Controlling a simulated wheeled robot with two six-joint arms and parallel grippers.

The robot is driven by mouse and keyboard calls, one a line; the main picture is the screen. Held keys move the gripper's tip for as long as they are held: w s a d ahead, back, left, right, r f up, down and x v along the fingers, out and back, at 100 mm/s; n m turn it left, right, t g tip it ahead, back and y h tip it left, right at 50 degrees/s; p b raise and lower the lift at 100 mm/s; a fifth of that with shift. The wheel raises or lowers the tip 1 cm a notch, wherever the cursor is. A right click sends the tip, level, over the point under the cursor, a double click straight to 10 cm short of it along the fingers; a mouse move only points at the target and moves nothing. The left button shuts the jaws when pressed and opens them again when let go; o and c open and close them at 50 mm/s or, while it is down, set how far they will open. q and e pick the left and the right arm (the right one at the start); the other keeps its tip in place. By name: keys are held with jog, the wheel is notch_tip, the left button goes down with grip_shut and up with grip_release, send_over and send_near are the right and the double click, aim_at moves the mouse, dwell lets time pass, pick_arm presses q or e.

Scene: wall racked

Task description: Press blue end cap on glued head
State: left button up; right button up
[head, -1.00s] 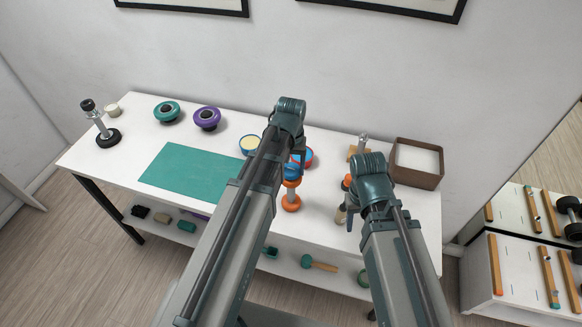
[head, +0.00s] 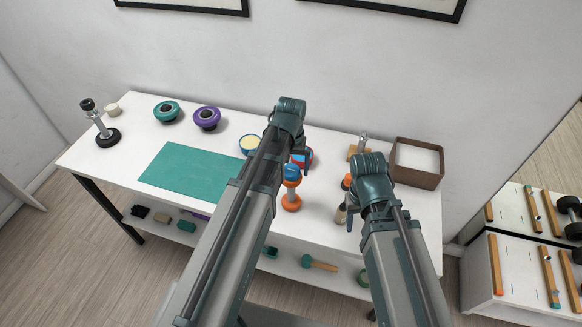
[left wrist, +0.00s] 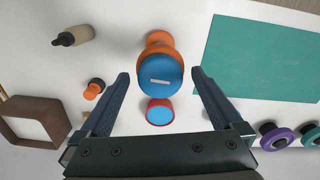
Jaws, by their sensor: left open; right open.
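An orange dumbbell (head: 291,200) stands upright on the white bench, its lower head on the top. The blue end cap (head: 291,171) sits on its upper head. In the left wrist view the cap (left wrist: 160,76) is a blue disc with a pale bar, with orange (left wrist: 158,42) showing beyond it. Whether it is fully seated cannot be told. My left gripper (left wrist: 160,80) is open, its fingers on either side of the cap in that view, with gaps; in the head view its fingers (head: 302,163) are just behind the cap. My right gripper (head: 349,214) is open, right of the dumbbell.
A red-rimmed blue round thing (left wrist: 160,112) lies close behind the dumbbell. A brown tray (head: 416,178), a bottle (left wrist: 74,36) and an orange-and-black piece (left wrist: 94,89) are to the right. A green mat (head: 190,165) is clear at left; purple (head: 207,118) and teal (head: 166,111) rings lie behind.

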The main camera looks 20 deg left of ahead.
pick_arm(q)
jog(key=shift+r, duration=0.1)
notch_tip(320, 180, up, 14)
jog(key=p, duration=1.3)
jog(key=shift+p, duration=0.4)
jog(key=shift+f, duration=0.25)
jog(key=s+d+f+m+b, duration=0.2)
jog(key=s+d+f+b, duration=0.1)
jog(key=f+b, duration=0.3)
jog(key=s+d+f+m+b, duration=0.1)
jog(key=s+d+f+b, duration=0.3)
jog(key=s+f+b, duration=0.2)
jog(key=s+d+f+m+y+b, duration=0.1)
jog(key=s+d+f+m+b, duration=0.1)
jog(key=s+f+b, duration=0.3)
notch_tip(320, 180, down, 3)
jog(key=d+b, duration=0.1)
jog(key=b, duration=0.2)
jog(key=shift+d+m, duration=0.2)
jog(key=shift+m, duration=0.1)
